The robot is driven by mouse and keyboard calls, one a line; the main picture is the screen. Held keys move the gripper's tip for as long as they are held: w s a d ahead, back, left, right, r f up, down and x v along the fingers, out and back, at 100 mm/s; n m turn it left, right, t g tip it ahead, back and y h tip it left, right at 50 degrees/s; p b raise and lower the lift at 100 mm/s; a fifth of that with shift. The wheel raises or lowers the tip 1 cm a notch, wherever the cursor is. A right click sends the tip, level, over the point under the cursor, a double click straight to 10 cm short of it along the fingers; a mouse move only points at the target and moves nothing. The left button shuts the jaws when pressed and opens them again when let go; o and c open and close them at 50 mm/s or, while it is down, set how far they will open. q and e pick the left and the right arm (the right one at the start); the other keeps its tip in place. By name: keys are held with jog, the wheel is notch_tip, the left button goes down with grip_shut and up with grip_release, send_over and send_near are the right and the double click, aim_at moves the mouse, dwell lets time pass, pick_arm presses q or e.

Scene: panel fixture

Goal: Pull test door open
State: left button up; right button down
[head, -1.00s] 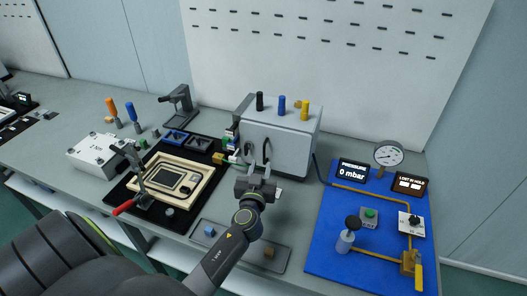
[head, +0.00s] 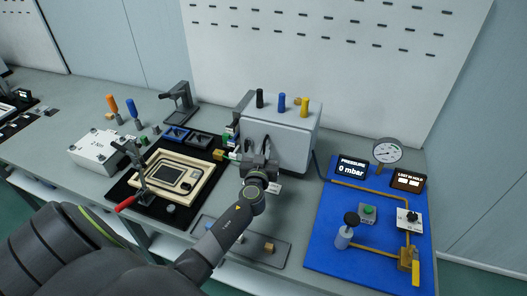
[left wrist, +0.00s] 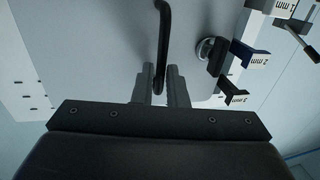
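The test door is the pale grey front (head: 284,155) of a box on the bench, and it looks closed. Its black bar handle (left wrist: 164,40) stands upright in the left wrist view, with a round silver latch with a black lever (left wrist: 212,52) to its right. My left gripper (head: 264,160) is at the door front. In the left wrist view its two fingers (left wrist: 158,85) lie close on either side of the lower end of the handle, with hardly any gap. In the head view the gripper partly hides the handle. My right gripper is not in view.
Black, blue and yellow knobs (head: 282,103) stand on the box. A wooden-coloured fixture with a red-handled clamp (head: 126,204) is to the left. A blue panel (head: 330,240) with gauge and tubing is to the right. A shallow tray (head: 275,260) lies in front of the box.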

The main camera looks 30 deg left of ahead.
pick_arm(q)
grip_shut()
